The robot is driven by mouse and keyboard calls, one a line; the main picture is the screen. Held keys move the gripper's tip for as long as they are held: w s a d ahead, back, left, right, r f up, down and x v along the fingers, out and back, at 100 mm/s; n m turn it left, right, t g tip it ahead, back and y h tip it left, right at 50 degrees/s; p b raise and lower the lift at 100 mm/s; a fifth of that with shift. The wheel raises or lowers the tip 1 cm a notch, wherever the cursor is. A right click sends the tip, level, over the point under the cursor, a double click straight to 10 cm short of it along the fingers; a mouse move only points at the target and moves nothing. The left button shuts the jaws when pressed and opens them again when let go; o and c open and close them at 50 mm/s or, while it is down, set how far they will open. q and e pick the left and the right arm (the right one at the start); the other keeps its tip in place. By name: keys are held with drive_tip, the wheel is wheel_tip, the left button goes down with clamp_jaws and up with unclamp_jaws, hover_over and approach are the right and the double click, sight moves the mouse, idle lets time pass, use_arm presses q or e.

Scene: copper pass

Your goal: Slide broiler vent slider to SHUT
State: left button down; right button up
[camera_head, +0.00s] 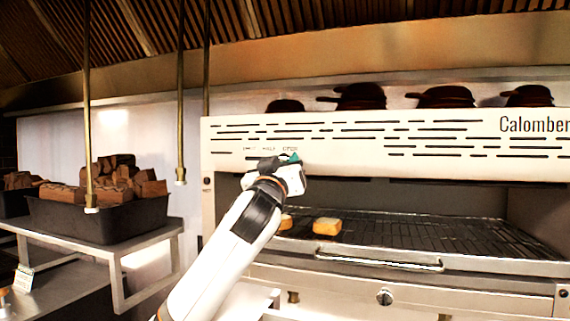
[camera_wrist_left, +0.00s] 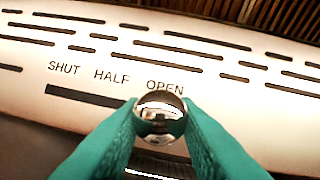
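The broiler vent slider shows as a round chrome knob (camera_wrist_left: 160,113) in the left wrist view, under the word OPEN at the right end of its slot. The dark slot (camera_wrist_left: 90,97) runs left from the knob, below the labels SHUT and HALF. My left gripper (camera_wrist_left: 160,122) has its teal fingers on both sides of the knob and looks shut on it. In the head view my left gripper (camera_head: 293,158) is at the lower left of the broiler's white front panel (camera_head: 350,150) and hides the knob. My right gripper is not in view.
Below the panel is the open broiler with a wire rack (camera_head: 420,233) and bread pieces (camera_head: 327,226). A handle bar (camera_head: 378,262) runs along its front. Dark pans (camera_head: 360,96) stand on top. At the left, a black bin (camera_head: 100,218) of firewood stands on a metal table.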

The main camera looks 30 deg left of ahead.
sight(247, 155)
use_arm(q)
drive_tip(key=shift+a, duration=0.1)
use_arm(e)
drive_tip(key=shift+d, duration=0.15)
